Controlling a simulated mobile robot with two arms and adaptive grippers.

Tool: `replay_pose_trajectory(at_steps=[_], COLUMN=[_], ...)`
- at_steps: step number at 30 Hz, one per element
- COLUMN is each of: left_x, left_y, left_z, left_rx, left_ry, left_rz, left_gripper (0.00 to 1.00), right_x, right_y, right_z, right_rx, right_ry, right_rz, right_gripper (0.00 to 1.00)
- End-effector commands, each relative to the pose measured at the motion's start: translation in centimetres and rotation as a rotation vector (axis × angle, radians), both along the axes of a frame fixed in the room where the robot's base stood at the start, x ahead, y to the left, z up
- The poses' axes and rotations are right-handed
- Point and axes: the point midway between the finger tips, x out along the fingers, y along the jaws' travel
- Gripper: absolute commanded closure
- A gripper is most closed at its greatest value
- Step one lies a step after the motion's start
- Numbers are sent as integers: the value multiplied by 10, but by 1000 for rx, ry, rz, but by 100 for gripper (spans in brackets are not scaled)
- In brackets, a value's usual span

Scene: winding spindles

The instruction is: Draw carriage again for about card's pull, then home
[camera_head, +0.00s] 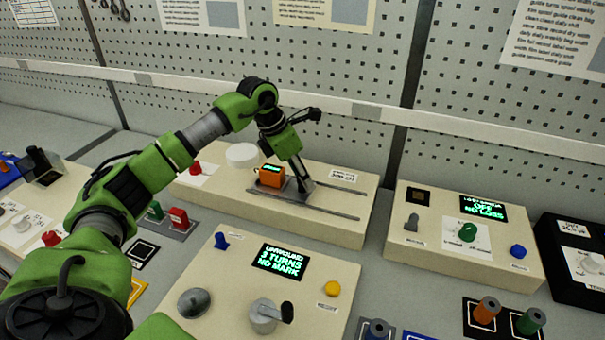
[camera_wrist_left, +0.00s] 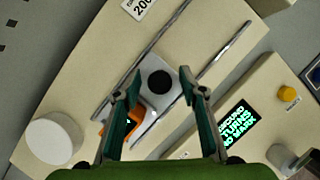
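The carriage is a grey plate (camera_wrist_left: 170,110) with a black round knob (camera_wrist_left: 159,82) and an orange block (camera_head: 271,176) bearing a small green display. It sits on two rails (camera_head: 330,207) on a beige bench unit, toward the left part of the rails. My left gripper (camera_head: 304,186) is low over the carriage, just right of the orange block. In the left wrist view its fingers (camera_wrist_left: 159,75) are apart on either side of the knob, with visible gaps. My right gripper is not in view.
A front panel's display (camera_head: 279,262) reads "UNWOUND 3 TURNS NO MARK"; it has a crank (camera_head: 265,316) and a yellow button (camera_head: 332,288). A right panel's display (camera_head: 483,208) reads "OFF NO LOSS". A white disc (camera_head: 242,155) stands left of the carriage.

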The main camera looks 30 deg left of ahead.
Motion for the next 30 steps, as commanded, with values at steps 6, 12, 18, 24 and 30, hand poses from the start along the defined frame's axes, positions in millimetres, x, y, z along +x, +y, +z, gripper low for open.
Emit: replay_pose_trajectory(at_steps=[6,12,18,24,30], left_x=[2,2,2,7,19], left_y=[-1,-1,-1,-20,-71], left_z=[-6,-6,-6,-5,-5], left_rx=[1,1,1,-1,-3], left_ry=[1,1,1,-2,-3], left_rz=[1,1,1,-4,-6], left_gripper=[62,72,100,100,100], right_x=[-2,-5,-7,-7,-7], right_y=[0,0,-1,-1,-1], right_z=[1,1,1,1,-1], right_rx=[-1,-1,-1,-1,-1], right_ry=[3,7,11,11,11], right_rz=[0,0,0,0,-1], right_gripper=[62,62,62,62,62])
